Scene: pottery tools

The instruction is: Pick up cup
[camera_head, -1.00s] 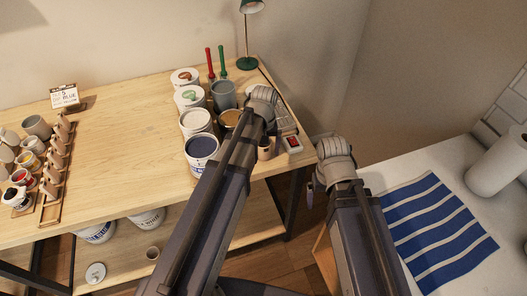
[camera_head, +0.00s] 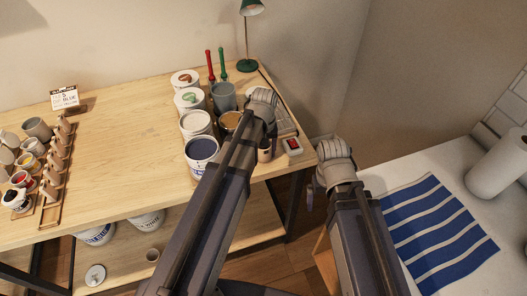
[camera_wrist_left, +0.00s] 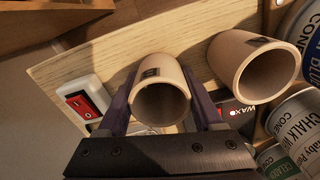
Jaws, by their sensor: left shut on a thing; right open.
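My left gripper (camera_wrist_left: 163,108) is shut on a beige clay cup (camera_wrist_left: 160,92), one finger on each side of it. In the head view, my left arm hides most of this corner, and a beige cup (camera_head: 265,154) shows just beside the arm. My right gripper (camera_head: 311,192) is open and empty off the table's right side; its fingers are mostly hidden.
A device with a red switch (camera_wrist_left: 86,100) lies close to the held cup. Several glaze tubs (camera_head: 201,150) crowd the table's right end. A green lamp (camera_head: 247,62) stands behind. The middle of the wooden table (camera_head: 125,130) is clear. A striped cloth (camera_head: 437,232) lies at right.

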